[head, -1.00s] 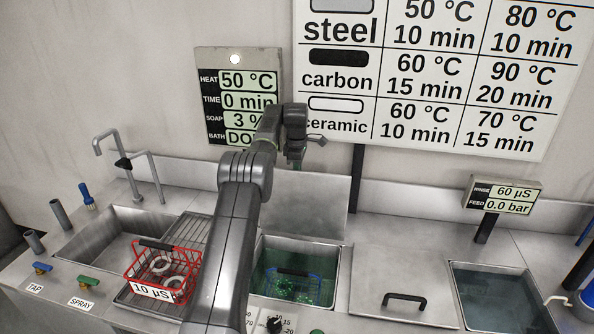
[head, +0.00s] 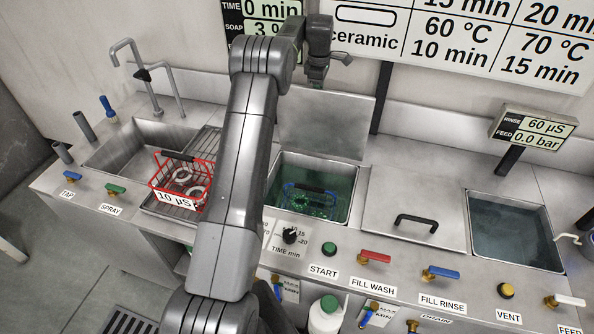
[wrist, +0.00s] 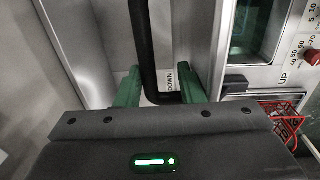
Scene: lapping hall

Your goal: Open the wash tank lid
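The wash tank (head: 335,208) holds green liquid and a blue basket (head: 310,196). Its lid (head: 325,125) stands raised and upright behind the tank, so the tank is uncovered. My gripper (head: 318,72) is up at the lid's top edge in the head view, its fingers partly hidden there. In the wrist view, the two green fingers (wrist: 160,88) are apart.
A red basket (head: 160,182) with pale rings sits on the drainer at left. A flat lid with a black handle (head: 415,222) lies right of the wash tank, then an open rinse tank (head: 515,235). Knobs and valves line the front. My arm crosses the counter.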

